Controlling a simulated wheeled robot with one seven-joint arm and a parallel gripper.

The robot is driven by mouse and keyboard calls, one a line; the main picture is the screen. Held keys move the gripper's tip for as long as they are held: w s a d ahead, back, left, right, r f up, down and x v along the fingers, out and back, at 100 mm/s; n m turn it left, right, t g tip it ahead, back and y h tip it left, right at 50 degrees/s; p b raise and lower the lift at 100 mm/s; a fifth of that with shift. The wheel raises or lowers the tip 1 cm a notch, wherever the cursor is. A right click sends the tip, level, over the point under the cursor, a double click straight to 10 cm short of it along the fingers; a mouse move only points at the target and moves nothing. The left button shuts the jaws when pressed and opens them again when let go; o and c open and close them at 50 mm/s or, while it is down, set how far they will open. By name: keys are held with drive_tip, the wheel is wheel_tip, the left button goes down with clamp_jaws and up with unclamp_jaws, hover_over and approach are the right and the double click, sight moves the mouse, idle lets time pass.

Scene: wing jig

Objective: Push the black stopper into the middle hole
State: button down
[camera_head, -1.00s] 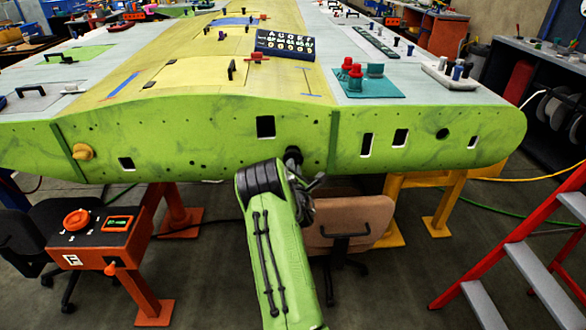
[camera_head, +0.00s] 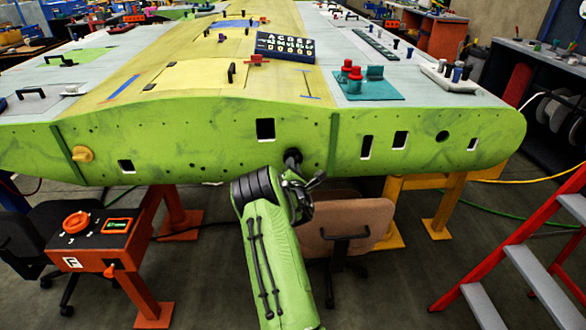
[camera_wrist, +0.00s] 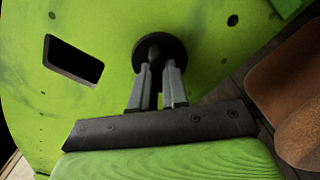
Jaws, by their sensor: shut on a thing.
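The black stopper (camera_wrist: 158,46) is a round black disc with a knob, up against the green front face of the wing (camera_wrist: 105,88) in the wrist view. My gripper (camera_wrist: 160,72) has its two grey fingers shut on the stopper's knob. In the head view the black stopper (camera_head: 292,157) shows as a dark round at the wing's front face, just above my wrist. The stopper's disc covers the spot behind it, so the hole there is hidden. I cannot tell how deep it sits.
A square cutout (camera_head: 265,129) lies up and left of the stopper. Another dark round hole (camera_head: 442,135) is further right. A brown chair (camera_head: 345,235) stands below the wing beside my arm. A red ladder (camera_head: 515,250) is at the right, an orange control stand (camera_head: 95,243) at the left.

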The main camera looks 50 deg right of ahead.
drive_tip(key=shift+x, duration=1.05)
drive_tip(key=c, duration=1.1)
unclamp_jaws()
drive_tip(key=shift+o, duration=0.2)
drive_tip(key=shift+f, duration=0.1)
drive_tip(key=b+v, duration=0.7)
drive_tip(key=v, duration=0.9)
